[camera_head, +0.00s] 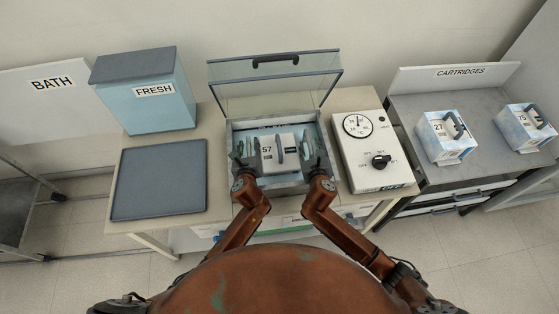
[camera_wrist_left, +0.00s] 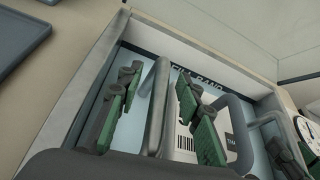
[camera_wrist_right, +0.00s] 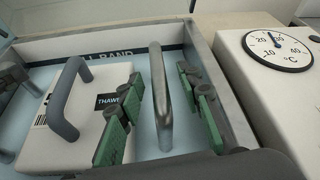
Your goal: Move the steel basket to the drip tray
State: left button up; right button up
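The steel basket's two upright handles stand in the open water bath (camera_head: 230,127), one at each side of a white cartridge (camera_head: 281,153) marked 57. My left gripper (camera_head: 244,168) is open, its green pads either side of the left steel handle (camera_wrist_left: 160,105). My right gripper (camera_head: 319,167) is open, its pads either side of the right steel handle (camera_wrist_right: 160,98). Gaps show between pads and handles in both wrist views. The rest of the basket is mostly hidden by the cartridge and grippers. The drip tray (camera_head: 160,180), flat and dark grey, lies empty left of the bath.
The bath's glass lid (camera_head: 275,78) stands raised behind. A blue FRESH box (camera_head: 155,105) is behind the tray. A control panel with dial (camera_head: 370,150) adjoins the bath on the right. Two cartridges (camera_head: 445,137) (camera_head: 524,128) stand on the right bench.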

pick_arm(q)
jog(key=shift+c, duration=0.2)
pick_arm(e)
jog(key=shift+c, duration=0.2)
pick_arm(q)
grip_shut()
pick_arm(e)
grip_shut()
pick_arm(q)
jog(key=shift+r, duration=0.3)
pick_arm(e)
jog(key=shift+r, duration=0.25)
